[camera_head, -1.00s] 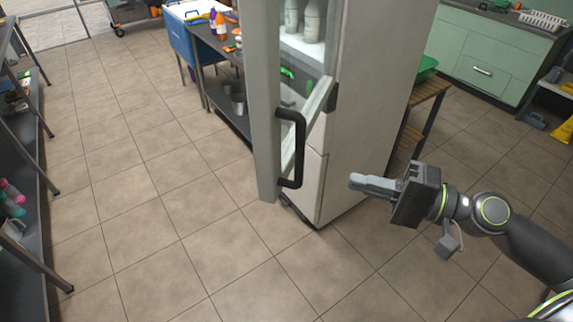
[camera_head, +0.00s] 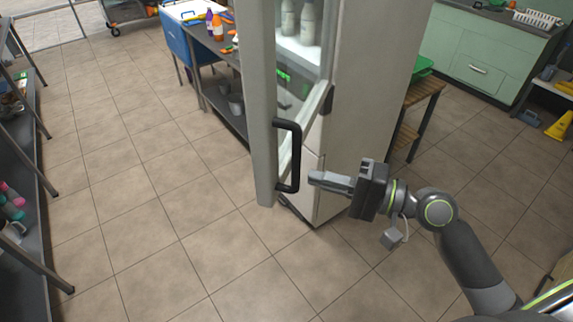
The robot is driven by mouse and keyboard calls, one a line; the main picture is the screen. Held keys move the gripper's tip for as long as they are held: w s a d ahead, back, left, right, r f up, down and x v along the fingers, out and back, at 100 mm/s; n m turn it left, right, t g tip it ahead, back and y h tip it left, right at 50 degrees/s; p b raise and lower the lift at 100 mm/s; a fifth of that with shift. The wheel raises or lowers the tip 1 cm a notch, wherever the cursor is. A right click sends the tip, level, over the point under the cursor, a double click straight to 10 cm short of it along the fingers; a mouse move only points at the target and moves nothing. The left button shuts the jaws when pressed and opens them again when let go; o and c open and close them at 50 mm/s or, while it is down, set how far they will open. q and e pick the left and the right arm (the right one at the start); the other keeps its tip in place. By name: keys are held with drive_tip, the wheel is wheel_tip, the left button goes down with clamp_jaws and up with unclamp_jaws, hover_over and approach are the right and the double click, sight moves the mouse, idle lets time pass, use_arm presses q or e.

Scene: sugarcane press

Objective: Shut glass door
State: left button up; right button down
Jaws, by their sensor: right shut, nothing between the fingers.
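The glass door (camera_head: 262,120) has a grey frame and stands ajar at the front of a tall white fridge (camera_head: 370,100). A black bar handle (camera_head: 294,155) is on the door's outer edge. Pale bottles (camera_head: 298,22) show on a shelf inside. My right gripper (camera_head: 314,178) is shut and empty. Its fingertips point left, just right of the handle's lower end, and I cannot tell whether they touch it. My left gripper is out of view.
A dark table (camera_head: 215,60) with bottles and tools stands behind the door at left. A wooden stool (camera_head: 420,100) is right of the fridge. A dark shelf rack (camera_head: 30,170) lines the left edge. The tiled floor (camera_head: 150,230) in front is clear.

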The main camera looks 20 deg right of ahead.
sight(271, 166)
drive_tip(key=shift+p+x, duration=1.15)
drive_tip(key=shift+x, duration=2)
drive_tip(key=shift+w+a, duration=0.2)
drive_tip(key=shift+a, duration=0.15)
drive_tip(key=shift+w, duration=0.1)
